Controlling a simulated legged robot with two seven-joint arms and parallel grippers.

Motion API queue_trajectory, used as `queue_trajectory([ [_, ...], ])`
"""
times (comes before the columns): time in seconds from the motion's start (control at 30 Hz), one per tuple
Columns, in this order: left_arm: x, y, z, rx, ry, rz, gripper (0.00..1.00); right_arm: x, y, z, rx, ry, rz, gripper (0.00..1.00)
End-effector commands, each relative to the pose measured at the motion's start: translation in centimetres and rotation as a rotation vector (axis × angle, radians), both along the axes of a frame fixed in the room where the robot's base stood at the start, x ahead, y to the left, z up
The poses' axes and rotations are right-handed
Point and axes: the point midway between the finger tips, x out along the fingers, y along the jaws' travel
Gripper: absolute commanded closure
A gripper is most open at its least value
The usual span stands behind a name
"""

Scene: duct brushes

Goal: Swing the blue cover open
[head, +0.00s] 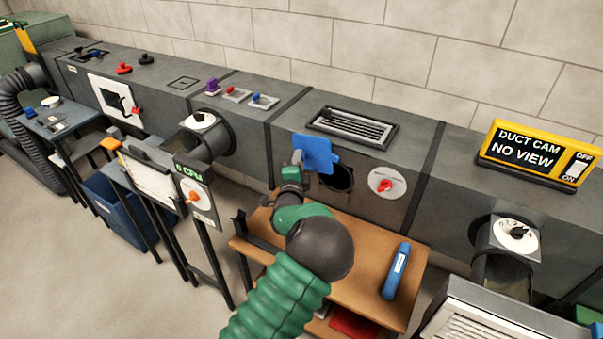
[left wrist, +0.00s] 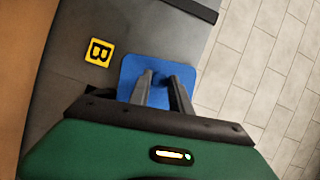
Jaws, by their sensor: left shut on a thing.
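The blue cover (head: 321,153) is a flat plate on the front of the long grey duct. A dark round opening (head: 337,179) shows below and right of it, partly uncovered. My left gripper (head: 297,160) is at the cover's left side, shut on the cover. In the left wrist view the blue cover (left wrist: 131,70) lies at the fingertips of the left gripper (left wrist: 162,78). The exact contact is hidden by the fingers. My right gripper does not show.
A red-knobbed white dial (head: 380,187) sits right of the opening. A brown bench (head: 368,258) below holds a blue handheld tool (head: 396,271). A vent grille (head: 352,127) is on the duct top. A yellow "B" label (left wrist: 98,52) is on the duct near the cover.

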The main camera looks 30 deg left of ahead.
Motion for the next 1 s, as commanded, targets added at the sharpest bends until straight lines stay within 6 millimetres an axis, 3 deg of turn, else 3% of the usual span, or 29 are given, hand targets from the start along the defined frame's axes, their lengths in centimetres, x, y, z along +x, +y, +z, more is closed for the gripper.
queue_trajectory([
  [0.5, 0.1, -0.3, 3.4, 0.359, -0.012, -0.006, 1.0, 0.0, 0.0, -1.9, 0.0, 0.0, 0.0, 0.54],
  [1.0, 0.1, -0.5, 4.1, 0.429, -0.013, -0.007, 1.0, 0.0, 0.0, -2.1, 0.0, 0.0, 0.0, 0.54],
])
